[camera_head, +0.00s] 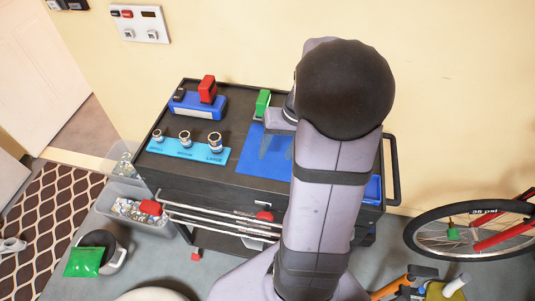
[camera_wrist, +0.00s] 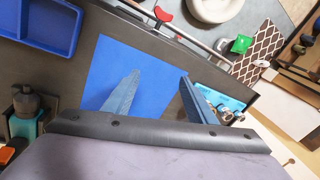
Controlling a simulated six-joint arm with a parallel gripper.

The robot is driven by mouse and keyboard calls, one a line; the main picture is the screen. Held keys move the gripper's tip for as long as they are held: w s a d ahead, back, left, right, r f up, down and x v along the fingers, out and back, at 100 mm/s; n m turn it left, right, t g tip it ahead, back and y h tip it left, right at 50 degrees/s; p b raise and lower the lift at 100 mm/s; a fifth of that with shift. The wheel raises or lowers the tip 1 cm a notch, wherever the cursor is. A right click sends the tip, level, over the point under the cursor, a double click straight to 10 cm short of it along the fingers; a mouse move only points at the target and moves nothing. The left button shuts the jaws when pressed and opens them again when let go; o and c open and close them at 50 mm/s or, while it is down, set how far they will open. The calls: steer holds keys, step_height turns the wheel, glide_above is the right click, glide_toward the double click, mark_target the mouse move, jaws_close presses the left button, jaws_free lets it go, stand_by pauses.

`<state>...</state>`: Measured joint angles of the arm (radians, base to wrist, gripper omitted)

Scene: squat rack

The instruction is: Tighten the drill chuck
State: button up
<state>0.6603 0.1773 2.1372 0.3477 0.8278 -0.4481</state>
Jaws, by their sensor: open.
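A dark grey cylinder on a teal body (camera_wrist: 26,112), which looks like the drill with its chuck, stands at the lower left of the wrist view. Its lower part is cut off behind my gripper's housing, and my arm seems to hide it in the head view. My gripper (camera_wrist: 159,76) is open and empty, with its fingers apart over the blue mat (camera_wrist: 112,62). In the head view my gripper (camera_head: 275,150) points down over the same mat (camera_head: 262,168) on the dark cart top. The drill stands apart from the fingers, off to one side.
A green block (camera_head: 262,103) stands close beside my wrist. A red block on a blue base (camera_head: 198,107) and several sockets on a light-blue strip (camera_head: 188,148) occupy the cart's left side. A blue tray (camera_wrist: 38,22) lies beside the mat. Red-handled rods (camera_head: 220,218) line the front.

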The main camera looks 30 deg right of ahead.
steer(key=shift+s+a+r+n+g, duration=0.1)
steer(key=shift+s+a+n+g, duration=0.1)
steer(key=shift+a, duration=0.7)
steer(key=shift+s+a+r+n+g, duration=0.1)
steer(key=shift+s+a+n, duration=0.1)
steer(key=shift+a, duration=0.7)
